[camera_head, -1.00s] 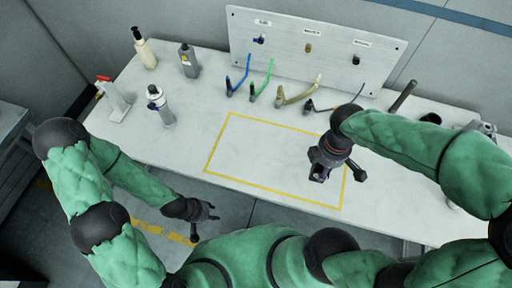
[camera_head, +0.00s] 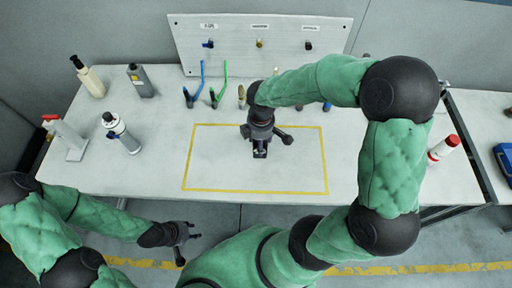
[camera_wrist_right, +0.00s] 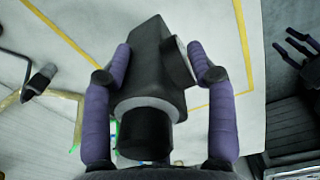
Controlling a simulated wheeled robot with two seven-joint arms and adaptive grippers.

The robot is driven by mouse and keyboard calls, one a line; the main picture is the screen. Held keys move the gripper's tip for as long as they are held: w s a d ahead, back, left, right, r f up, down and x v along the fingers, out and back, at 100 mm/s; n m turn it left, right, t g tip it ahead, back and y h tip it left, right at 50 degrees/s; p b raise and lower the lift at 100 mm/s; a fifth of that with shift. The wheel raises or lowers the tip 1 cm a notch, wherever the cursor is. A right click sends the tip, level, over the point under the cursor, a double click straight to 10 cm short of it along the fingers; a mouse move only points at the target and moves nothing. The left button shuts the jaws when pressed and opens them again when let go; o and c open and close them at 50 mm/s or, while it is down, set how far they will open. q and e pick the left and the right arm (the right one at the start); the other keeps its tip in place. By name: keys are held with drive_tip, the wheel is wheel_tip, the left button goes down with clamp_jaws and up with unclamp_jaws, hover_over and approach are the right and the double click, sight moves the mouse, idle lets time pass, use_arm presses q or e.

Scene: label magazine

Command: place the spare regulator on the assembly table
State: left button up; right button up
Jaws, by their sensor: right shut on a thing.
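The regulator (camera_wrist_right: 148,70) is a dark block with a grey ring and a black round knob in the right wrist view. My right gripper (camera_wrist_right: 160,62) is shut on it, a purple finger on each side. In the head view, my right gripper (camera_head: 262,148) is over the yellow-outlined area of the pale assembly table (camera_head: 150,165), and the regulator is mostly hidden there. I cannot tell whether it touches the table. My left gripper (camera_head: 186,233) is empty with fingers apart, off the table's front edge; it also shows in the right wrist view (camera_wrist_right: 296,42).
An upright panel (camera_head: 240,60) stands at the back, with blue and green hoses (camera_head: 200,85) before it. Bottles (camera_head: 90,78) and a grey-white cylinder (camera_head: 122,133) stand at the left. A red-capped bottle (camera_head: 442,148) is at the right. The outlined area looks otherwise clear.

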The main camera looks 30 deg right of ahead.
drive_tip(key=shift+w+a+f, duration=0.2)
drive_tip(key=shift+w+f, duration=0.6)
drive_tip(key=shift+f, duration=0.25)
drive_tip(key=shift+w+f+b, duration=0.2)
drive_tip(key=shift+f+b, duration=0.5)
drive_tip(key=shift+f, duration=0.95)
drive_tip(key=shift+f, duration=0.2)
drive_tip(key=o, duration=1.5)
drive_tip(key=shift+r, duration=0.15)
wheel_tip(320, 180, up, 12)
drive_tip(key=p, duration=0.3)
drive_tip(key=shift+s, duration=0.1)
